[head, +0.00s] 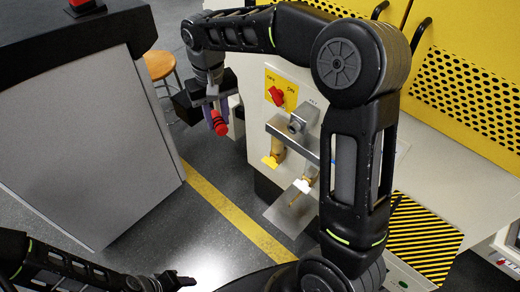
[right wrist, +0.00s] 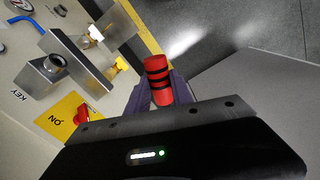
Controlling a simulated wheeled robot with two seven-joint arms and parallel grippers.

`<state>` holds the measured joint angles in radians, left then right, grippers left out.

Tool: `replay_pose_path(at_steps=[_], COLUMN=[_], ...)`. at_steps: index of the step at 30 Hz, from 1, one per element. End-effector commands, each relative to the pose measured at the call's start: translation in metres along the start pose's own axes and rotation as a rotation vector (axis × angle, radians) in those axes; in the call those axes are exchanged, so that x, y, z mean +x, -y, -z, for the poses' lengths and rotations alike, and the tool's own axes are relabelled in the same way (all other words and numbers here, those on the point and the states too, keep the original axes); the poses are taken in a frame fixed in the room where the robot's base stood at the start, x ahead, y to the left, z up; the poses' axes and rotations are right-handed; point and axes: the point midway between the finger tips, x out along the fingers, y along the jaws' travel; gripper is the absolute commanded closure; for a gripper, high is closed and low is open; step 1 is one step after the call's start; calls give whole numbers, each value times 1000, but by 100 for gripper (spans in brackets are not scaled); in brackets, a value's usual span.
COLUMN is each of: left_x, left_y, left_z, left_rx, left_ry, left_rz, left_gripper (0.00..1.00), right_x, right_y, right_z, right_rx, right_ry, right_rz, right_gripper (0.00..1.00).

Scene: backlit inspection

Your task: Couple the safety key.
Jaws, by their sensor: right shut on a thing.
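My right gripper (head: 216,112) is shut on a red cylinder with black bands (head: 218,123), which looks like the safety key's grip. In the right wrist view this red cylinder (right wrist: 158,80) sits between the purple fingers (right wrist: 160,95); its far end is free. The gripper is in the air, left of the machine panel. The grey key socket (head: 297,121) is on the panel by the KEY lettering, apart from the red cylinder. It also shows in the right wrist view (right wrist: 53,66). My left gripper (head: 178,281) is low at the bottom edge, dark and unclear.
A red rotary knob (head: 277,96) sits on a yellow ON/OFF plate (head: 285,84). A grey bracket (head: 277,132) juts out below, with yellow-tagged items (head: 276,152) hanging. A grey cabinet (head: 95,140) stands left, a stool (head: 158,64) behind. The floor between is clear.

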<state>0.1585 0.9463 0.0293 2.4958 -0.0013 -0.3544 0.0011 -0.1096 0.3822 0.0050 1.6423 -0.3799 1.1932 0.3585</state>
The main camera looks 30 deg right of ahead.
Motion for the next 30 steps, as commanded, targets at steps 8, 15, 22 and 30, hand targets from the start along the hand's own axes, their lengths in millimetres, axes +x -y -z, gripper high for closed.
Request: replay_pose_path(at_steps=[8,15,22,30], left_x=[3,6,6,6], left_y=[1,2,2,2], left_z=[0,0,0,0], left_rx=[0,0,0,0], left_ry=[-1,-1,-1,-1], left_rz=[0,0,0,0], left_gripper=[51,51,51,51], right_x=[28,52,58,58], right_y=[-38,-65,-71,-70], right_z=[-46,-93,-106,-106], right_rx=[535,1043,1192,1190], right_ry=[45,71,74,74], right_rz=[-38,-90,-107,-107], right_gripper=[100,100,100,100])
